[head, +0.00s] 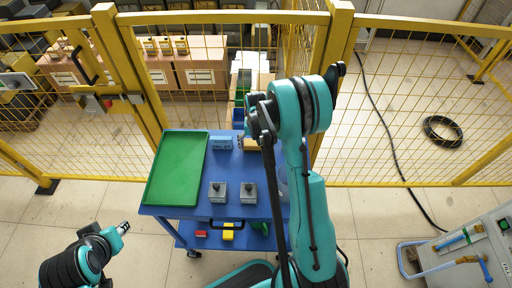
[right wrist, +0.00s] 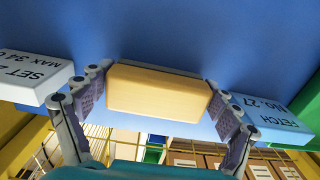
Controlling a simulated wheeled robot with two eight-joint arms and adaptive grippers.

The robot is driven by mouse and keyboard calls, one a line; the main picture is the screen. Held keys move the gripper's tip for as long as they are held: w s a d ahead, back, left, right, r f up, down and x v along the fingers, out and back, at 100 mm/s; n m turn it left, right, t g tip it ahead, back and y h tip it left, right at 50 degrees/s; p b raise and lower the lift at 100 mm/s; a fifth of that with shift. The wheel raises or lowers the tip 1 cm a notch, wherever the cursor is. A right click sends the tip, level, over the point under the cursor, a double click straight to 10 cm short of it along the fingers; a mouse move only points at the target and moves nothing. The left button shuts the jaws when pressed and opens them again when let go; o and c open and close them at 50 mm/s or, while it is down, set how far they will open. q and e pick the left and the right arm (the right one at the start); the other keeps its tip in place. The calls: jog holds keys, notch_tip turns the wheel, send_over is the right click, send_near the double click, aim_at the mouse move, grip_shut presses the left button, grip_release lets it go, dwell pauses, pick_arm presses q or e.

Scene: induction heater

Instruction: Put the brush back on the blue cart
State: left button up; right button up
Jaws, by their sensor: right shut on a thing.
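The brush shows as a pale wooden block (right wrist: 158,92) in the middle of the right wrist view, between the two fingers of my right gripper (right wrist: 160,108), which is shut on it. In the head view a small part of the brush (head: 250,144) shows beside my right arm, over the back of the blue cart (head: 180,211). Its bristles are hidden, and I cannot tell whether it touches the cart top. The arm covers most of my right gripper (head: 243,140) there. My left gripper (head: 123,228) is low at the left, off the cart; its fingers are too small to read.
On the cart are a green tray (head: 174,170), two grey blocks with black knobs (head: 218,192), and a light blue label block (head: 221,143). A white label block (right wrist: 32,78) is near the brush in the wrist view. A yellow fence (head: 420,100) stands behind.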

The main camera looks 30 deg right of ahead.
jog(key=o, duration=1.2)
jog(key=shift+f, duration=0.1)
jog(key=shift+r+p, duration=0.3)
notch_tip(320, 180, up, 12)
jog(key=p, duration=0.3)
jog(key=shift+f, duration=0.25)
jog(key=s+a+r+n+t, duration=0.4)
jog(key=s+a+r+t, duration=0.1)
jog(key=s+a+r, duration=0.8)
jog(key=s, duration=0.1)
jog(key=s+a+n+t, duration=0.1)
jog(key=s, duration=0.1)
jog(key=s+a+n+t, duration=0.1)
jog(key=s, duration=0.1)
jog(key=shift+s+a+r, duration=0.1)
jog(key=shift+s+r, duration=0.15)
